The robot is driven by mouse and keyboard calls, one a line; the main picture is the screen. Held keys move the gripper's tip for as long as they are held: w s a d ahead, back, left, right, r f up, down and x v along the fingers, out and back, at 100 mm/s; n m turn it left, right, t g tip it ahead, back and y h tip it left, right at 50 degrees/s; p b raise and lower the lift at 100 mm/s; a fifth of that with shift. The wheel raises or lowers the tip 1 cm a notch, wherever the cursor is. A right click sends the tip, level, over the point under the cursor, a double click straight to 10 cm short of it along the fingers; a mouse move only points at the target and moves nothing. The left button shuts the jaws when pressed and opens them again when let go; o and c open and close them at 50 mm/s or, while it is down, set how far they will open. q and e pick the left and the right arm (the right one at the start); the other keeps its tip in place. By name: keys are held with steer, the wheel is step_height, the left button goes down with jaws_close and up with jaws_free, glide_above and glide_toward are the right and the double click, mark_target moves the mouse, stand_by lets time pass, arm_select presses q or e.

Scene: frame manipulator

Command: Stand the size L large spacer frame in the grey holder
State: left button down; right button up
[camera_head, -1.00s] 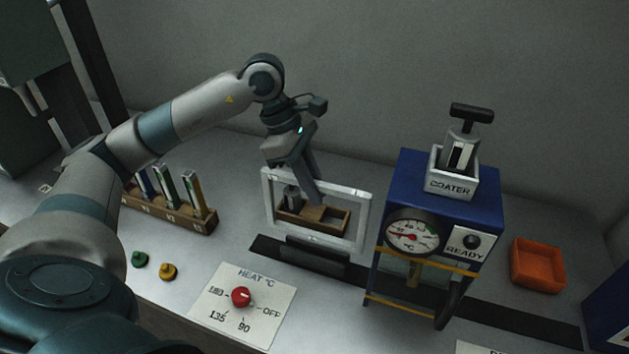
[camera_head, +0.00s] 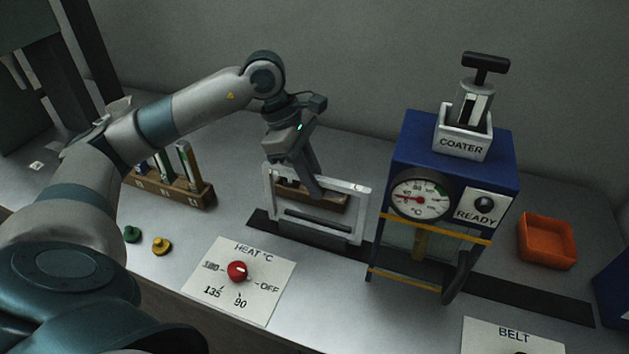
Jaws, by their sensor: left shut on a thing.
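My left gripper (camera_head: 316,191) is shut on the top bar of a pale, upright rectangular spacer frame (camera_head: 364,212). The frame's size mark cannot be read. A dark, low holder (camera_head: 318,224) shows across the lower part of the frame, on the black strip. The frame's bottom bar is down at the holder, but I cannot tell whether it sits in the slot or just beside it. My right gripper is not in view.
A wooden tray (camera_head: 335,201) lies behind the frame. The blue coater machine (camera_head: 450,155) stands close on the right, with an orange bin (camera_head: 546,241) beyond. A wooden rack (camera_head: 178,191) stands left; the heat dial plate (camera_head: 218,295) lies in front.

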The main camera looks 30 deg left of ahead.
arm_select(q)
steer(key=shift+f, duration=0.2)
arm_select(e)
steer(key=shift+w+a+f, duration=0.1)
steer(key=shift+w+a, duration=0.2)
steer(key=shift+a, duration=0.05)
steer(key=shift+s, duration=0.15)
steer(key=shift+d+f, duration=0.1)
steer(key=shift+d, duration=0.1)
arm_select(q)
steer(key=shift+f+b, duration=0.2)
steer(key=shift+b, duration=0.2)
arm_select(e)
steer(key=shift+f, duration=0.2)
